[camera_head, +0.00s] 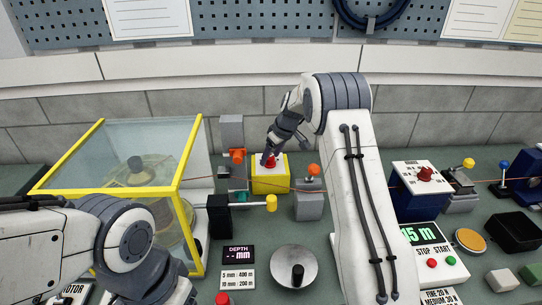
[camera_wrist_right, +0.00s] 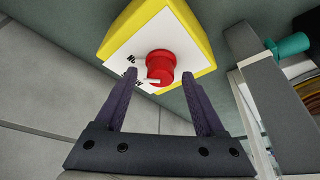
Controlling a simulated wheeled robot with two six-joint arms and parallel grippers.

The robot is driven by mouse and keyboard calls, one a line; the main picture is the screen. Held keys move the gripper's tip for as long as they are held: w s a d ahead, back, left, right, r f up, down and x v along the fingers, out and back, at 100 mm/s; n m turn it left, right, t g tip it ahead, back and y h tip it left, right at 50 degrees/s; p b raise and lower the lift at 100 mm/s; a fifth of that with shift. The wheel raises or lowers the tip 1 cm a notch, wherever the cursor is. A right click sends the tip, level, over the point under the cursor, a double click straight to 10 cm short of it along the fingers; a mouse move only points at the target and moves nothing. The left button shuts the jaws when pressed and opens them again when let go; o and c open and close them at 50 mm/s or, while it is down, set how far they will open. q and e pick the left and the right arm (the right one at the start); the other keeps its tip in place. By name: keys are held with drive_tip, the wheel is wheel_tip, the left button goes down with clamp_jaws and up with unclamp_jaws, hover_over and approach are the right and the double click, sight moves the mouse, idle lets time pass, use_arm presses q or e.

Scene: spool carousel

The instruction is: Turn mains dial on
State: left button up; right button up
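The mains dial is a red round knob (camera_wrist_right: 160,65) with a white pointer mark, on the white labelled face of a yellow box (camera_wrist_right: 200,45). In the head view, the red knob (camera_head: 270,162) sits on top of the yellow box (camera_head: 270,184) at the middle of the bench. My right gripper (camera_wrist_right: 160,76) is open, its two fingertips on either side of the knob with a gap visible at each side. In the head view the right gripper (camera_head: 271,151) hangs just above the knob. My left arm is at the lower left; its fingers are not visible.
A yellow-framed clear enclosure (camera_head: 118,150) stands left of the box. A grey block with an orange knob (camera_head: 309,198) is close on the right, and a black lever with a yellow tip (camera_head: 240,203) is in front. A blue box with a red knob (camera_head: 416,190) stands farther right.

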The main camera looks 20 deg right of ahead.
drive_tip(key=b+v, duration=0.2)
drive_tip(key=v, duration=0.8)
drive_tip(key=shift+r, duration=0.25)
